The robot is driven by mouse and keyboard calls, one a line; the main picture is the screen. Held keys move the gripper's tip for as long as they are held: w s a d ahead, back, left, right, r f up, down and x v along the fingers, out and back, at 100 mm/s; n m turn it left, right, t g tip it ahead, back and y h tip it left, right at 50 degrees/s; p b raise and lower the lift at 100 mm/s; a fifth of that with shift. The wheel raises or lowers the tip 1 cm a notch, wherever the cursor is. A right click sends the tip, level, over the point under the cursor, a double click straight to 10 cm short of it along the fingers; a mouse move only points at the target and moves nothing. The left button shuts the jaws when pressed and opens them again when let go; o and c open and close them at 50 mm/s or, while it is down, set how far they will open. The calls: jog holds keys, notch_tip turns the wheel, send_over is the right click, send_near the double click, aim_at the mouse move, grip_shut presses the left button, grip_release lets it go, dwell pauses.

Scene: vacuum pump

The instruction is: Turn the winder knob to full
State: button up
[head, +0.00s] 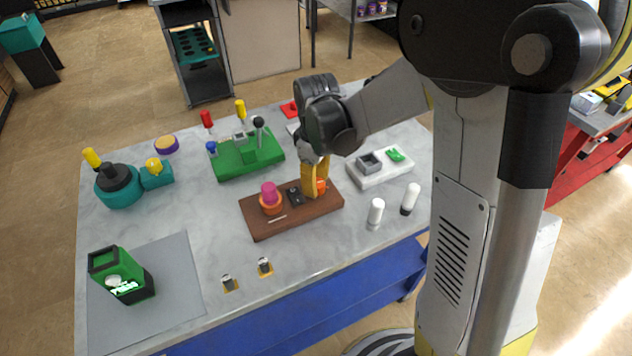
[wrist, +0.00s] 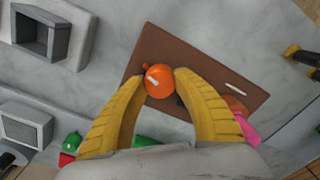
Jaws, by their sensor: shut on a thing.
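The orange winder knob (wrist: 159,81) stands on the brown wooden board (wrist: 200,62). A pale mark shows on its face in the wrist view. My gripper (wrist: 159,74) points down over the board with its yellow fingers on either side of the knob, shut on it. In the head view my gripper (head: 316,184) is at the board's right end, and the knob (head: 321,187) is mostly hidden behind the fingers. The board (head: 290,221) also carries a pink and orange piece (head: 270,197), a black part (head: 294,195) and a pale strip (head: 278,218).
Two white cylinders (head: 376,211) stand right of the board. A white block (head: 381,171) with grey and green parts lies behind them. A green stand (head: 247,157) with levers is behind the board.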

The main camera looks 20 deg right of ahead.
jog(key=m, duration=1.3)
jog(key=shift+d+m, duration=0.1)
jog(key=shift+m, duration=0.3)
jog(key=m, duration=1.3)
jog(key=shift+s, duration=0.1)
jog(key=shift+m, duration=0.3)
jog(key=o, duration=0.9)
